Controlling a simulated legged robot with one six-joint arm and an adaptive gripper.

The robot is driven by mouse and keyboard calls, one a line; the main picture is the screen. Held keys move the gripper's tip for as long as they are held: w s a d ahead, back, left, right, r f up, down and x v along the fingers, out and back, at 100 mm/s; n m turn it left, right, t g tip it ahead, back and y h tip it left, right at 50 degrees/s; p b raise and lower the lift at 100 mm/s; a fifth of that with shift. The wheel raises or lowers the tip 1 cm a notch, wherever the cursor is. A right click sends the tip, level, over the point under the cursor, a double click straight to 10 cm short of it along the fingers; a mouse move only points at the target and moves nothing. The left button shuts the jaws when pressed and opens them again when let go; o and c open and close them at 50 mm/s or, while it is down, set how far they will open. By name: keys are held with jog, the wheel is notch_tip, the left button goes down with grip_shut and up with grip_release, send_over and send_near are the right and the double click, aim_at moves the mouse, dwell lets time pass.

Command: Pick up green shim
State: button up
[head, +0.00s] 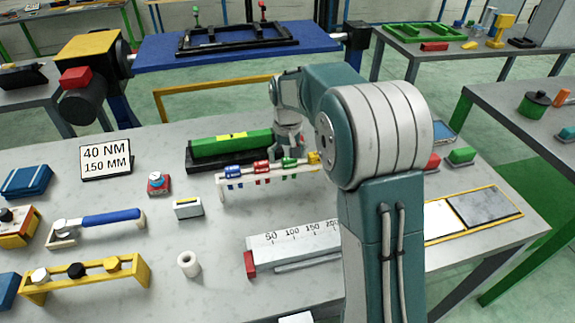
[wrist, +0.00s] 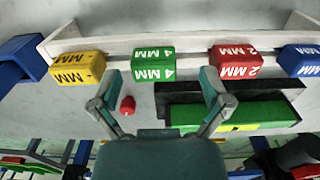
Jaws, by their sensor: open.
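The green shim, marked 4 MM, hangs on a white rack between the yellow and red shims; it shows in the head view (head: 290,163) and the wrist view (wrist: 153,64). My gripper (wrist: 161,88) is open. In the wrist view its two fingers are spread below the green shim, one toward each side, and nothing is held. The left fingertip is near the yellow shim (wrist: 77,68) and the right one near the red shim (wrist: 236,60). In the head view my gripper is at the rack's right part, its fingers mostly hidden.
The blue shim (head: 234,171) hangs at the rack's left end in the head view. A long green block in a black tray (head: 203,164) lies just behind the rack. A ruled grey block (head: 292,242) lies in front. A small white cylinder (head: 188,264) stands front left.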

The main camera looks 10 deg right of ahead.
jog(key=shift+d+f, duration=0.15)
jog(key=shift+f, duration=0.35)
jog(key=shift+d+f, duration=0.1)
jog(key=shift+d, duration=0.1)
jog(key=shift+a, duration=0.15)
jog(key=c, duration=1.2)
jog(key=shift+c, duration=0.2)
